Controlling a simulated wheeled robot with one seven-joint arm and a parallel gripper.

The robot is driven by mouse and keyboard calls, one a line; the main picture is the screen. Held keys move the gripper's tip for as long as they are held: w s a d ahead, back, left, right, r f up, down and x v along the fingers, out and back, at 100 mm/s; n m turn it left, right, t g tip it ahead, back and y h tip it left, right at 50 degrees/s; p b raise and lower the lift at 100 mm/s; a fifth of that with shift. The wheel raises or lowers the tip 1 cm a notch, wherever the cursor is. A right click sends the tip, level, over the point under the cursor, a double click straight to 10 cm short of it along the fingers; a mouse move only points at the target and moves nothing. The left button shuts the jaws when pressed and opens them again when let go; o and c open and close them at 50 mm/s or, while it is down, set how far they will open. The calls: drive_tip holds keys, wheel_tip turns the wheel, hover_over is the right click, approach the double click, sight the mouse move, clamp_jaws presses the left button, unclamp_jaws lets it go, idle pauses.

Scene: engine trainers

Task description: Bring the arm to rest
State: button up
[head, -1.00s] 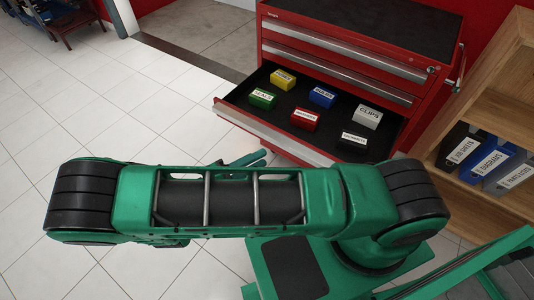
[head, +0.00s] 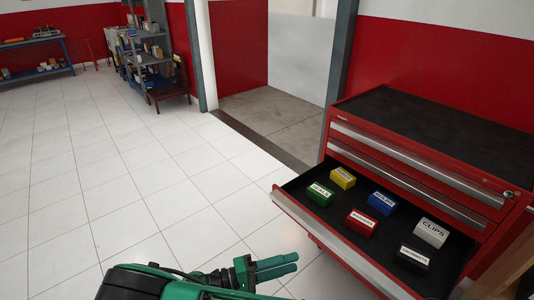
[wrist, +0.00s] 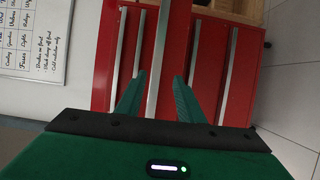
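My arm shows at the bottom of the head view, and my gripper (head: 292,263) points right there, left of the open drawer and apart from it. In the wrist view my gripper (wrist: 159,78) has its two green fingers spread with a gap between them. Nothing is held between them. The red tool cabinet (wrist: 188,60) lies beyond the fingers, with its silver drawer handles.
The red cabinet (head: 405,140) has one drawer (head: 325,225) pulled out, holding several labelled boxes: yellow (head: 343,178), green (head: 320,194), blue (head: 383,202), red (head: 361,222), grey (head: 431,232) and black (head: 413,258). A shelf (head: 147,60) stands far off. White floor (head: 130,180) is clear at left.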

drive_tip(key=w+d+r+m+g+y, duration=0.2)
drive_tip(key=d+r+g+y, duration=0.3)
drive_tip(key=d+r, duration=0.45)
drive_tip(key=w+d+r+m+g+y, duration=0.1)
drive_tip(key=d+r+m+g+y, duration=0.4)
drive_tip(key=d, duration=0.7)
drive_tip(key=s+d+r+m+t+y, duration=0.1)
drive_tip(key=s+d+r+t+y, duration=0.2)
drive_tip(key=s, duration=0.6)
drive_tip(key=s+d+r+m+t+y, duration=0.1)
drive_tip(key=s+d+r+t+y, duration=0.2)
drive_tip(key=s+d+r, duration=0.4)
drive_tip(key=shift+s+d+r+y, duration=0.25)
drive_tip(key=shift+s+y, duration=0.65)
drive_tip(key=shift+s, duration=0.05)
drive_tip(key=shift+w+f, duration=0.25)
drive_tip(key=shift+w, duration=0.35)
